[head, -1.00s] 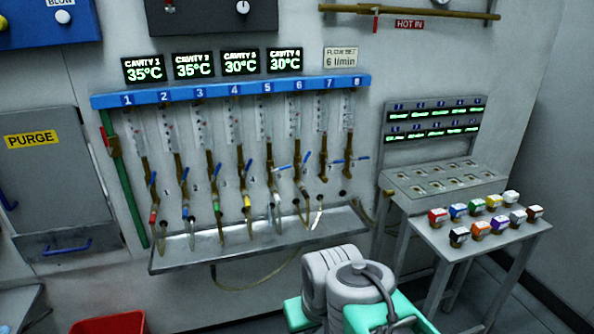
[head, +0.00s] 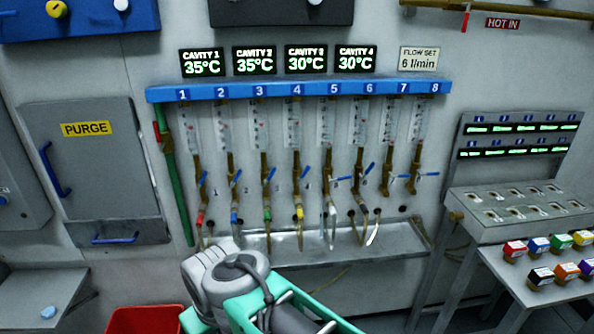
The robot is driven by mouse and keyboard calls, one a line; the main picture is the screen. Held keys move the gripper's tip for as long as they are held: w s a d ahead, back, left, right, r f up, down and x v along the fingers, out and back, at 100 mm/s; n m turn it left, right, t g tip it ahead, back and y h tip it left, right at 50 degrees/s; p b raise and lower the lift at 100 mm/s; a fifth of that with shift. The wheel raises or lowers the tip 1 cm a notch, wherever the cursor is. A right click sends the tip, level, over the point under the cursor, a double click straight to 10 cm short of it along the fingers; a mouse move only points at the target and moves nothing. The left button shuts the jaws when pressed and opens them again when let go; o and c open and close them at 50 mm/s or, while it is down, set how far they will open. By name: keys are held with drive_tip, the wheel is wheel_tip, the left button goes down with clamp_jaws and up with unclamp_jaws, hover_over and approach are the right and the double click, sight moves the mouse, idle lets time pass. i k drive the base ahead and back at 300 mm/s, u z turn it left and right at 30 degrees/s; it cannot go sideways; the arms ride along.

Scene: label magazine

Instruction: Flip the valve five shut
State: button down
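The blue strip (head: 300,90) on the wall numbers several flow tubes 1 to 8. Valve five (head: 334,181) hangs under tube 5 (head: 325,126), with a small blue lever that appears to stick out sideways, across its pipe. The levers of valves 1 to 4 look tilted near upright along their pipes. Valve six (head: 366,174) beside it has a slanted lever; valve eight (head: 424,175) has a nearly level one. My grey and teal arm shows at the bottom, below and in front of the panel. My gripper is not in view, and nothing of mine touches the valves.
A metal trough (head: 285,246) runs under the hoses. A grey PURGE cabinet (head: 95,170) is at left, with a red bin (head: 145,320) on the floor. At right a stand (head: 500,215) and a table with coloured boxes (head: 565,270) limit room.

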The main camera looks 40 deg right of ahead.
sight(344, 178)
drive_tip(key=z, duration=0.05)
drive_tip(key=i, duration=0.8)
drive_tip(key=z, duration=0.85)
drive_tip(key=i, duration=0.35)
drive_tip(key=z, duration=0.3)
